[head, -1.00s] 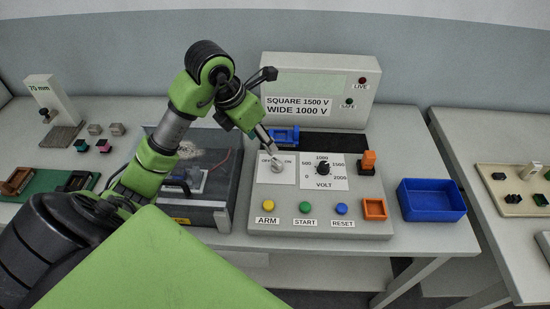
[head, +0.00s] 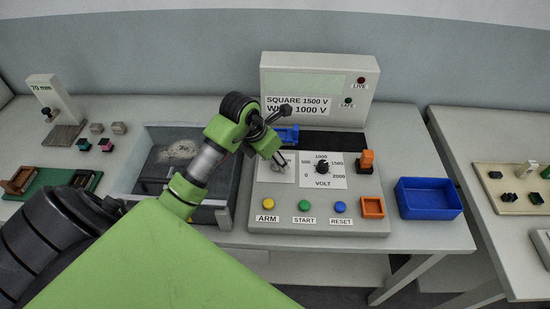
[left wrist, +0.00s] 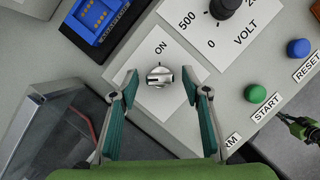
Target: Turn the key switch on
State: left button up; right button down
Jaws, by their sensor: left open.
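The key switch is a silver round knob (left wrist: 159,76) on a white plate (left wrist: 165,110) of the grey control panel, with the ON label above it in the left wrist view. In the head view the white plate (head: 289,174) is partly covered by my gripper. My left gripper (head: 281,164) points down at the switch. In the left wrist view its open fingers (left wrist: 160,78) show on either side of the knob, with gaps to both. The OFF label is not readable now. A green and dark part at the right edge, possibly my right gripper (left wrist: 302,127), is too small to read.
The black VOLT dial (head: 322,167) is right of the switch. ARM (head: 268,202), START (head: 305,205) and RESET (head: 340,206) buttons line the panel's front. A blue connector (head: 288,135) lies behind. A clear-sided case (head: 226,190) stands left and a blue bin (head: 428,197) right.

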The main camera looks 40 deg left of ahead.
pick_arm(q)
jog(key=c, duration=1.1)
